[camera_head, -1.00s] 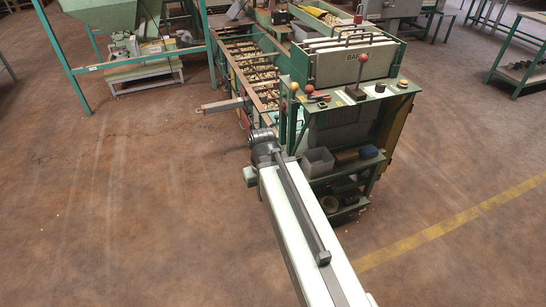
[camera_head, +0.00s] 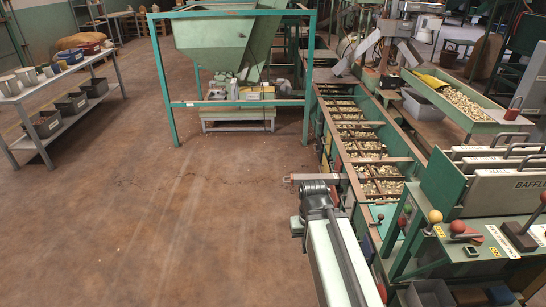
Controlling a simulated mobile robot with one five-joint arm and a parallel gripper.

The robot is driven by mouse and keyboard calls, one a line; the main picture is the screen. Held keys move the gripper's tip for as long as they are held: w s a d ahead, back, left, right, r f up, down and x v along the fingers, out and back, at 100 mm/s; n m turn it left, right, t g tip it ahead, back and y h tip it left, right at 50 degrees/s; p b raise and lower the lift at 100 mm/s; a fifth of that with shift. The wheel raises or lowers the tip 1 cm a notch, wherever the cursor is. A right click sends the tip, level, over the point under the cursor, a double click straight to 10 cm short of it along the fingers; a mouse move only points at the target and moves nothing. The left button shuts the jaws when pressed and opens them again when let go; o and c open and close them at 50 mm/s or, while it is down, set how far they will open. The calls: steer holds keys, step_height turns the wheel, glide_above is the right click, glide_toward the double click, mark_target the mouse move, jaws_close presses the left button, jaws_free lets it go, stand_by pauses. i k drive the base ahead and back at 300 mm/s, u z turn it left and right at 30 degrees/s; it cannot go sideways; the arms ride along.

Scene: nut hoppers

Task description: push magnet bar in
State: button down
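What looks like the magnet bar (camera_head: 308,177) is a thin grey bar with a reddish tip. It sticks out level from the left side of the long green trough (camera_head: 341,171), over the floor. Its inner end is hidden at the trough's side wall. My arm comes up from the bottom edge, and its dark grey joint shows just below the bar in the picture. I cannot tell whether the arm touches the bar. My gripper does not show.
A green control stand (camera_head: 468,262) with knobs is at the lower right, beside labelled baffle plates (camera_head: 512,185). A green frame with a hopper (camera_head: 220,45) stands behind, and a shelf table (camera_head: 62,98) is at the far left. The brown floor to the left is clear.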

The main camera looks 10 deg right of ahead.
mark_target(333, 179)
steer(key=u, duration=0.5)
steer(key=i, duration=1.7)
steer(key=u, duration=1.05)
steer(key=i, duration=0.75)
steer(key=z, duration=0.1)
steer(key=k, duration=0.4)
steer(key=u, duration=0.1)
